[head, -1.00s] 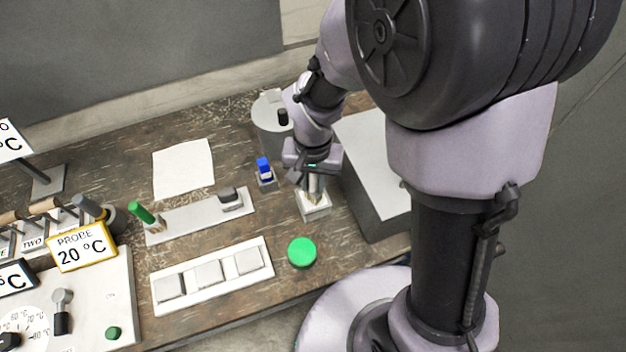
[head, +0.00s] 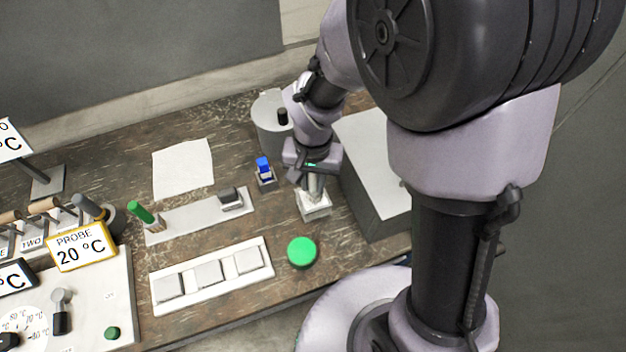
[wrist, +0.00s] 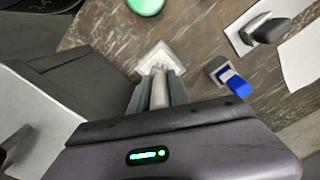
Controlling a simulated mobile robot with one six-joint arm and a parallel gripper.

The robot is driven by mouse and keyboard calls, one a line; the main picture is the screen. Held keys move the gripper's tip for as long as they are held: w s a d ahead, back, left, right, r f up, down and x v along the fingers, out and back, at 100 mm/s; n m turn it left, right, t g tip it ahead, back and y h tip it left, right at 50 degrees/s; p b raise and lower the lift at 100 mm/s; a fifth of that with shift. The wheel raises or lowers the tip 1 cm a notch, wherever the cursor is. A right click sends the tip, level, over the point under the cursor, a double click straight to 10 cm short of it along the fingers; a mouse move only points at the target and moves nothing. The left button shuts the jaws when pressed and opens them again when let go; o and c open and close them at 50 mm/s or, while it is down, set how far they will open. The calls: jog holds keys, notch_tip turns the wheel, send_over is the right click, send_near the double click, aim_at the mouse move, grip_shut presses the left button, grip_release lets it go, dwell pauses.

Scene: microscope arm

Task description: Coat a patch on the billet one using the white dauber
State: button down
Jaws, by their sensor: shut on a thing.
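My gripper (head: 315,187) is shut on the white dauber (wrist: 159,90), whose pale handle shows between the fingers in the wrist view. It is upright over a small white square dish (head: 316,208), also seen in the wrist view (wrist: 150,54). The dauber's lower end is at the dish; I cannot tell whether it touches the inside. Several grey square billets lie in a white tray (head: 262,243) at the front: a left one (head: 169,287), a middle one (head: 209,273) and a right one (head: 248,260). No number is readable on them.
A green disc (head: 302,252) lies in front of the dish. A blue-topped item (head: 264,170) stands left of it. A rack plate (head: 190,219) holds a green-handled brush (head: 142,213) and a dark block (head: 230,198). A grey box (head: 375,165) stands close on the right.

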notch_tip(320, 180, up, 7)
jog(key=p, duration=0.5)
jog(key=shift+r+p, duration=0.1)
jog(key=shift+p, duration=0.25)
dwell(0.3)
